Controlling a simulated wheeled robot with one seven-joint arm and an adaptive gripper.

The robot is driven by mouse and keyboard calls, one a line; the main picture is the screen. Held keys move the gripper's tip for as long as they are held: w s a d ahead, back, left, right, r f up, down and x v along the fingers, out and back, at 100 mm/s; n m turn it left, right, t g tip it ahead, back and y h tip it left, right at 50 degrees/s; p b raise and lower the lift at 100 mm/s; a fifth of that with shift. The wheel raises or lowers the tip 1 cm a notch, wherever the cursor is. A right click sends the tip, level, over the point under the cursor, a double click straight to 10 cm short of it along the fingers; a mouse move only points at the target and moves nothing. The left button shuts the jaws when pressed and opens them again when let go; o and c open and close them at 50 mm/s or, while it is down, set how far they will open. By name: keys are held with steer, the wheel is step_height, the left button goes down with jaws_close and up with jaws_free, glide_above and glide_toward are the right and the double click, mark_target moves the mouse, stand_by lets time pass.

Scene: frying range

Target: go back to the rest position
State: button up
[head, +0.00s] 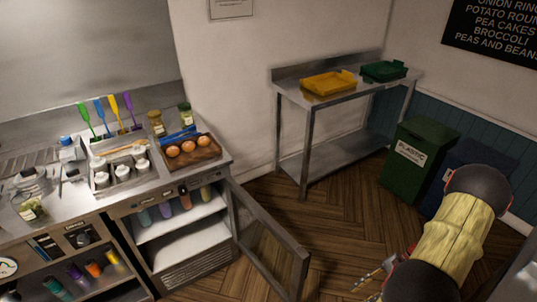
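My arm, with a yellow sleeve and dark joints, is folded at the lower right of the head view. What looks like part of my gripper (376,272) shows beside the lower joint, over the wooden floor. It is small and partly hidden by the arm, so I cannot tell whether it is open or shut. I see nothing held in it. It is apart from the counter and the steel table.
The steel counter (75,205) at left holds eggs on a brown tray (205,159). Its fridge door (268,243) stands open into the floor space. A steel table (345,91) bears yellow (330,83) and green (383,70) trays. Green (415,165) and blue bins (480,155) stand near my arm.

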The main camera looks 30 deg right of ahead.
steer(key=w+a+r+n+g+h, duration=0.1)
steer(key=w+a+r+n+h, duration=0.25)
steer(key=r, duration=0.35)
steer(key=w+a+r+n+g+h, duration=0.1)
steer(key=w+a+r+n+h, duration=0.2)
steer(key=r, duration=0.4)
steer(key=w+a+r+n+g+h, duration=0.1)
steer(key=w+a+r+n+h, duration=0.1)
steer(key=a+r+n, duration=0.35)
steer(key=a+r+n+t+h, duration=0.2)
steer(key=a+r+n+t, duration=0.4)
steer(key=a+r, duration=1.2)
steer(key=shift+w+a+n, duration=0.35)
steer(key=shift+a+n, duration=0.35)
steer(key=shift+a, duration=0.05)
